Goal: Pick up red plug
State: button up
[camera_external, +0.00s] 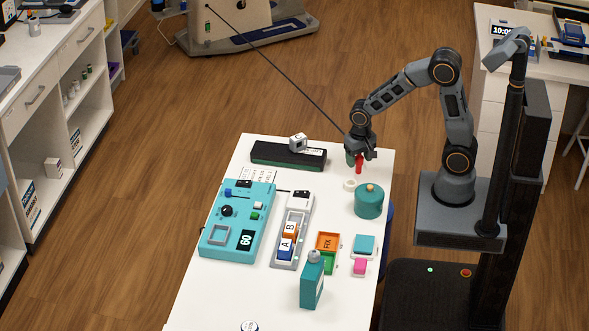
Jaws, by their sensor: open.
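The red plug (358,166) is a small upright red piece at the back right of the white table, beside and partly behind the fingers of my gripper (361,154). My gripper points down at it, and its jaws are open. The upper part of the plug is hidden by the gripper. I cannot tell whether a finger touches it or whether its lower end rests on the table. A small white ring (349,185) lies just below it in the picture.
A teal round pot (369,202) stands close by, in front of the plug. A dark green box (280,156) with a white cube (298,142) lies to the left. A thin dark line runs to my gripper from the upper left.

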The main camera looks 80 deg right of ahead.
jog(key=shift+f, duration=0.5)
jog(key=shift+c, duration=0.2)
jog(key=c, duration=1)
jog(key=shift+o, duration=0.2)
jog(key=shift+r, duration=0.15)
